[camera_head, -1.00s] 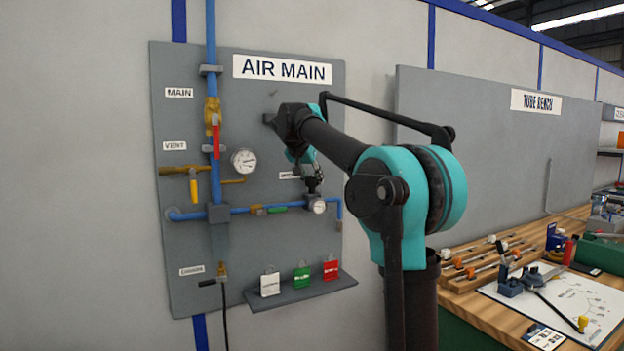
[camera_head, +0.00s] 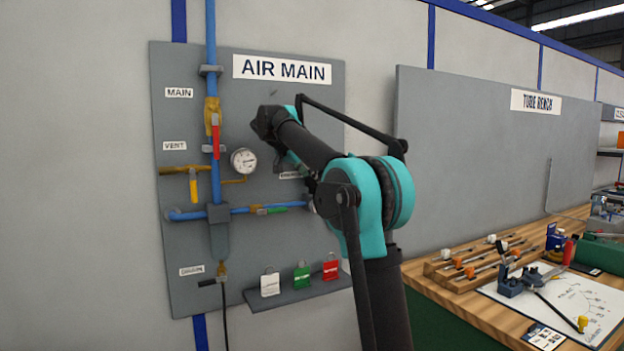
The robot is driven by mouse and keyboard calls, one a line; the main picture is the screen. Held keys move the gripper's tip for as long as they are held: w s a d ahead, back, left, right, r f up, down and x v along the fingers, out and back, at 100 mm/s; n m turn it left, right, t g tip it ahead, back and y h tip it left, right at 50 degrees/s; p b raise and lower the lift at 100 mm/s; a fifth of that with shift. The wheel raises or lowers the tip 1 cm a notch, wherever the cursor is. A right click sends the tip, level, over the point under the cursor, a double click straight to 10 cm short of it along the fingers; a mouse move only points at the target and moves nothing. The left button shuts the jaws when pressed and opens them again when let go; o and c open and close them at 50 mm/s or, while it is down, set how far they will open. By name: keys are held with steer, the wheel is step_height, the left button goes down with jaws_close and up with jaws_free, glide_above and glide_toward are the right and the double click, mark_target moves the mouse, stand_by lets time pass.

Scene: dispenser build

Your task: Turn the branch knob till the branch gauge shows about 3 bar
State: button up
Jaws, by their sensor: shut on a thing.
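The branch line is the blue pipe (camera_head: 285,207) running right across the lower part of the grey AIR MAIN panel (camera_head: 330,110). It carries a valve with a green handle (camera_head: 270,211). The branch gauge (camera_head: 309,207) shows only as a sliver at the pipe's right end; my arm covers its face, so I cannot read it. My gripper (camera_head: 309,184) points down just above the gauge, at the branch knob, and is shut on it. The knob itself is hidden by my gripper and arm.
A larger round gauge (camera_head: 243,161) sits left of my arm. A red main handle (camera_head: 216,138) and a yellow vent handle (camera_head: 194,187) are further left. A shelf (camera_head: 300,292) with several tags is below. A wooden bench (camera_head: 470,290) stands right.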

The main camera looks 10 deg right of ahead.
steer(key=o, duration=0.9)
steer(key=v, duration=1.2)
